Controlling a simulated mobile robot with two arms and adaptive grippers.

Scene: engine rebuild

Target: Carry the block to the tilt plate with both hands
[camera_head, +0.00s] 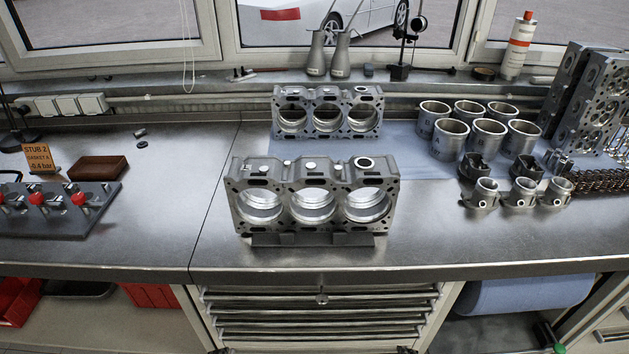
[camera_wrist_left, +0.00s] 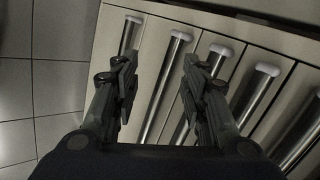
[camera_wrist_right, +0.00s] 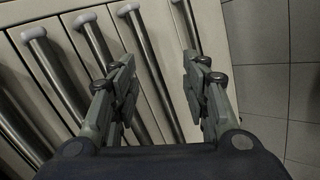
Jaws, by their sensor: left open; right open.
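A grey metal engine block (camera_head: 279,174) with three large bores stands upright near the front middle of the bench. A dark low support (camera_head: 312,240) shows under its front edge; I cannot tell whether this is the tilt plate. A second, similar block (camera_head: 327,99) stands behind it on a blue mat. My left gripper (camera_wrist_left: 160,75) is open and empty in the left wrist view, in front of drawer handles. My right gripper (camera_wrist_right: 158,78) is open and empty in the right wrist view, also by drawer handles. Neither gripper shows in the head view.
A dark fixture with red knobs (camera_head: 60,208) lies at the left, near a sign (camera_head: 38,159) and a brown tray (camera_head: 98,167). Bench (camera_head: 440,235) beside the front block is bare.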

